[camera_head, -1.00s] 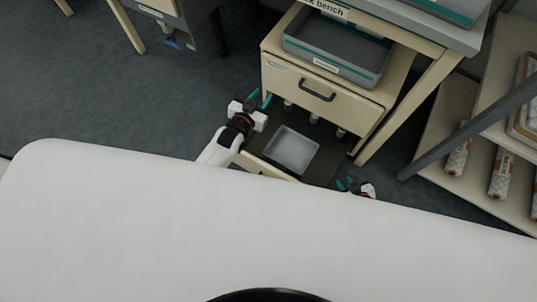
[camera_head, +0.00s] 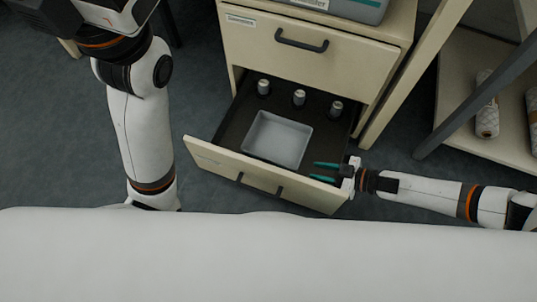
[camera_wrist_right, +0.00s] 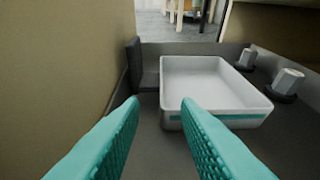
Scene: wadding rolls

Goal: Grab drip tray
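The drip tray (camera_head: 277,139) is a shallow, pale grey, square tray lying in the open lower drawer (camera_head: 230,141). In the right wrist view the tray (camera_wrist_right: 205,82) is straight ahead, with a teal stripe on its near side. My right gripper (camera_head: 315,171) is over the drawer's right part, just right of the tray, and points at it. Its teal fingers (camera_wrist_right: 160,103) are apart with nothing between them, short of the tray's near wall. My left arm comes down at the left of the head view, but its gripper fingers do not show.
Several small metal cylinders stand along the back of the drawer, one of them a grey-capped cylinder (camera_head: 299,98). The upper drawer (camera_head: 300,45) is shut above. The drawer's front panel (camera_head: 262,176) is a near edge. A shelf with wrapped rolls (camera_head: 487,105) is at right.

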